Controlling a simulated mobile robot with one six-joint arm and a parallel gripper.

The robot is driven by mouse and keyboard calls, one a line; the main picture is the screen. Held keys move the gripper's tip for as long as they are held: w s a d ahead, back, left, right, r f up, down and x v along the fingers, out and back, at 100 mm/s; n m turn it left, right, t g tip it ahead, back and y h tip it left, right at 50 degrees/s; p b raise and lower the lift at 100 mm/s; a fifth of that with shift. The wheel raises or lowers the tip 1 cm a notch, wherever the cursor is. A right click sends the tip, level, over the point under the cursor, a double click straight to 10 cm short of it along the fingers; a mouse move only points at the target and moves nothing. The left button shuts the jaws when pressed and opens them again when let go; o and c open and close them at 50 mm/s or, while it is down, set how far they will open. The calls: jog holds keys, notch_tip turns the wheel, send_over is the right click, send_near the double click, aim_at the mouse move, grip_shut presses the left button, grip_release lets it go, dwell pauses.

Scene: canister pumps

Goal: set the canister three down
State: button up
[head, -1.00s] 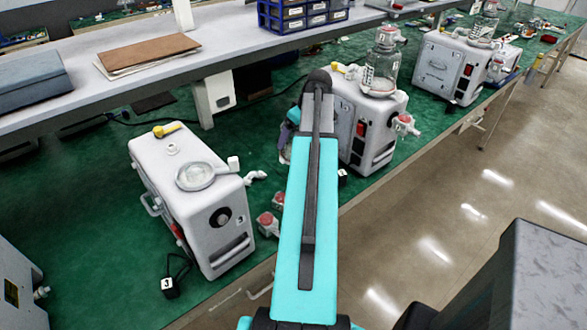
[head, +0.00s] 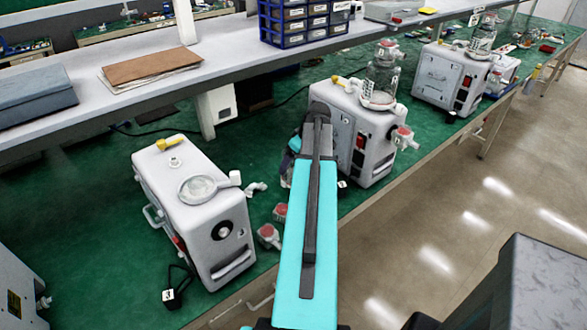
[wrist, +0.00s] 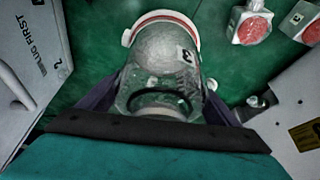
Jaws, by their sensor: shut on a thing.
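My gripper (wrist: 160,104) has its dark purple fingers on both sides of a clear glass canister (wrist: 165,60) tagged 3, shut on it. The canister has a white and red rim at its far end. It hangs over or near the green bench; its height is unclear. In the head view my arm hides most of the gripper and the canister. The white pump (head: 195,225) at the left has a 3 tag (head: 168,296) on its cord and a round empty seat (head: 197,189) on top.
Another white pump (head: 352,140) with a glass canister (head: 381,80) stands behind my arm. A third pump (head: 437,82) is farther right. Red-topped fittings (head: 268,234) lie beside the left pump. A shelf (head: 120,85) runs above the bench (head: 80,210) at the back.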

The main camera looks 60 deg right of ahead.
jog(key=shift+f+p, duration=0.55)
jog(key=shift+f, duration=1.3)
jog(key=shift+f, duration=0.2)
jog(key=o, duration=1.4)
jog(key=shift+o, duration=0.2)
jog(key=shift+r, duration=0.15)
jog(key=shift+r, duration=0.1)
jog(key=shift+b+v, duration=1.4)
jog(key=shift+v, duration=4.4)
jog(key=shift+r, duration=0.15)
